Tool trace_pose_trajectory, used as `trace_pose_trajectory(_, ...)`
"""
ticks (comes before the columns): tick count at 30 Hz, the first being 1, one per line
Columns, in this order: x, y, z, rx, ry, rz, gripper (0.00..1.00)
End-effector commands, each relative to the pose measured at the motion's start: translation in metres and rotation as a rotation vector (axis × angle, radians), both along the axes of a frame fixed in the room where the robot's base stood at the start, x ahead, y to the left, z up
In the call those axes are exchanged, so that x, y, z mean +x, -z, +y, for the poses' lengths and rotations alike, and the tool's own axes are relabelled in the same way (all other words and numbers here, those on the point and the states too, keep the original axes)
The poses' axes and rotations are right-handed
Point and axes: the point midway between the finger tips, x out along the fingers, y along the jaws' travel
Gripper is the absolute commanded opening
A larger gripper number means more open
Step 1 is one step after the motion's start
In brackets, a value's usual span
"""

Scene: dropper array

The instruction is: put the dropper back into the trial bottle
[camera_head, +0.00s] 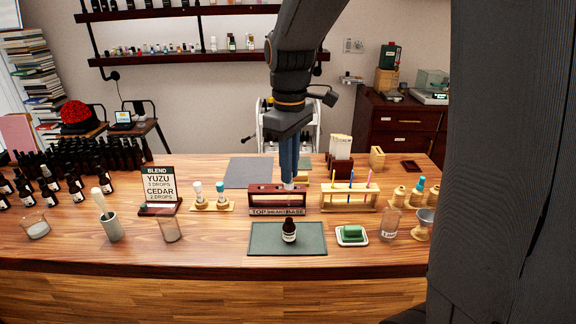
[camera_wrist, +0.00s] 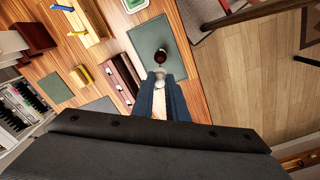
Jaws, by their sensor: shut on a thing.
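The trial bottle (camera_head: 289,232) is small and dark with a pale label. It stands upright on the green mat (camera_head: 262,246) at the front of the table, and it shows from above in the wrist view (camera_wrist: 159,57). My gripper (camera_head: 289,178) points down, its blue fingers shut on the dropper (camera_head: 289,187). The dropper's pale part shows just below the fingertips, and a pale end of it (camera_wrist: 159,73) shows at the fingertips in the wrist view. The fingers hide the rest. In the head view the dropper is above the bottle in the picture, apart from it, over the labelled rack.
The dark red TOP/HEART/BASE rack (camera_head: 262,200) stands just behind the mat. A wooden rack with coloured sticks (camera_head: 340,199) is to its right. A green block on a white dish (camera_head: 351,235) is right of the mat; a glass beaker (camera_head: 170,230) stands further left. The mat around the bottle is clear.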

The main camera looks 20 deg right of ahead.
Motion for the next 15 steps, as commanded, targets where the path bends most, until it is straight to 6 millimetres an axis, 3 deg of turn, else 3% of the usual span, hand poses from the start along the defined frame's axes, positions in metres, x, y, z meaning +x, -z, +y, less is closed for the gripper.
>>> trace_pose_trajectory(8, -0.001, -0.004, 0.000, 0.001, -0.001, 0.001, 0.07)
trace_pose_trajectory(15, -0.001, 0.019, 0.001, 0.000, -0.003, 0.001, 0.07)
